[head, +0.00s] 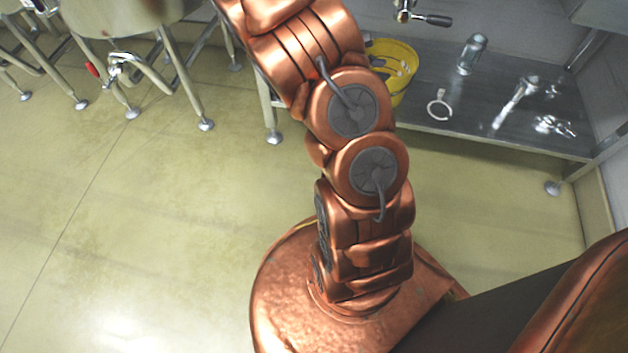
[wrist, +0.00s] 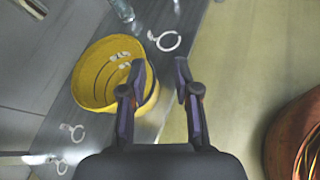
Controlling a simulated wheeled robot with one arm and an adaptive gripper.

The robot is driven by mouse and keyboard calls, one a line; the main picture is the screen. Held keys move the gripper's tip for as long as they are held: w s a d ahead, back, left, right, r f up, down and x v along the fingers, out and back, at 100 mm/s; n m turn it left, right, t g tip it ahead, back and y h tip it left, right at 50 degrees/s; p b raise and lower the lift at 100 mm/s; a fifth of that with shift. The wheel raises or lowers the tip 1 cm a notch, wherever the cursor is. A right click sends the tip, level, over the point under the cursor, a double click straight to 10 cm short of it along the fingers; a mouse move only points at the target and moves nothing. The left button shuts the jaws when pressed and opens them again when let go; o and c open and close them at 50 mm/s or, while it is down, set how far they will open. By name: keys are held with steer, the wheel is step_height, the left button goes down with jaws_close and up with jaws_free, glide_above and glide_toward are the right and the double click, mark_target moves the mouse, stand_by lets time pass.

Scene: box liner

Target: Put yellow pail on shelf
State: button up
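The yellow pail (head: 406,62) stands on a low metal shelf (head: 468,122) in the head view, partly hidden behind my arm. In the wrist view the pail (wrist: 92,78) is left of centre, its open mouth showing, with small pale pieces on its inner side. My gripper (wrist: 160,76) is open, its two fingers apart. The left finger overlaps the pail's right side; I cannot tell whether it is inside the mouth or above it. The right finger is right of the pail, near the shelf's edge. My gripper is hidden in the head view.
A clear jar (head: 471,54), a pale ring (head: 439,105) and shiny metal pieces (head: 553,125) lie on the shelf to the pail's right. Metal legs (head: 182,85) of other furniture stand at upper left. The floor (head: 130,220) in front is clear.

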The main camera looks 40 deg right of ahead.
steer(key=s+a+r+m+y, duration=0.3)
steer(key=s+a, duration=0.4)
steer(key=a, duration=0.6)
steer(key=s+a+r+m+y, duration=0.3)
steer(key=s+a+m+y, duration=0.1)
steer(key=a, duration=0.9)
steer(key=s+a+r+m+t+y, duration=0.1)
steer(key=s+a+r+m+y, duration=0.2)
steer(key=s+a, duration=0.6)
steer(key=a+y, duration=0.2)
steer(key=a, duration=0.2)
steer(key=shift+s+y, duration=0.3)
steer(key=shift+r, duration=0.15)
